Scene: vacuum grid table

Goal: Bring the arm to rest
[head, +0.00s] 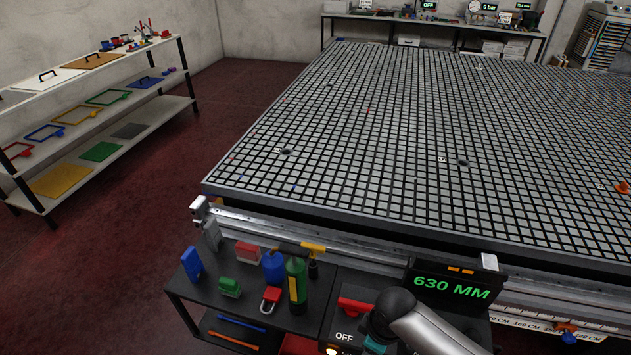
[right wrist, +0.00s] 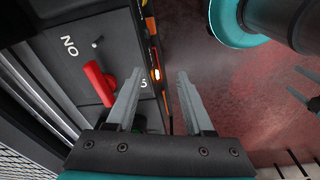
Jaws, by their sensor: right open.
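My right arm (head: 425,328) comes in at the bottom of the head view, over the black switch panel at the table's front. Its gripper (right wrist: 158,85) shows in the right wrist view, with the two grey fingers apart and nothing between them. The red switch handle (right wrist: 99,83) stands on the panel to the left of the fingers, apart from them. In the head view this handle (head: 356,306) is just left of my wrist, above the OFF label. My left gripper is not seen in the head view.
The large grid table (head: 400,120) is mostly bare. A low black shelf (head: 240,315) holds a green bottle (head: 297,284), a red padlock (head: 270,299) and coloured blocks. A display (head: 452,287) reads 630 MM. A rack (head: 95,110) stands at left, with open red floor between.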

